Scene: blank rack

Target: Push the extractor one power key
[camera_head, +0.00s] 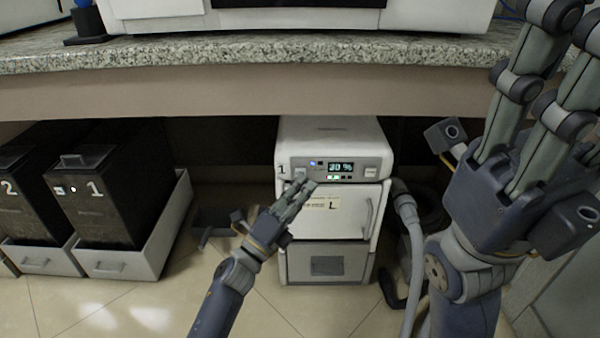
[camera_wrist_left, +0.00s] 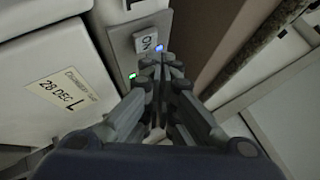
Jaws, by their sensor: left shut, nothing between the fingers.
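The extractor marked 1 is a white box (camera_head: 330,138) under the bench, with a front panel and a lit display (camera_head: 341,167). A pale key (camera_head: 300,173) sits at the panel's left end, and in the left wrist view this key (camera_wrist_left: 148,40) reads ON. A blue light and a green light are near it. My left gripper (camera_head: 306,184) is shut and empty, its tips in front of the panel's left part. In the left wrist view the tips (camera_wrist_left: 160,62) are close to the key; contact cannot be told. My right gripper (camera_head: 545,40) is raised at the right, tips cut off.
The granite bench top (camera_head: 250,50) overhangs the extractor. Black boxes marked 2 (camera_head: 30,190) and 1 (camera_head: 105,185) stand in white trays at the left. A grey hose (camera_head: 408,225) runs down beside the extractor's right side. The tiled floor in front is mostly clear.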

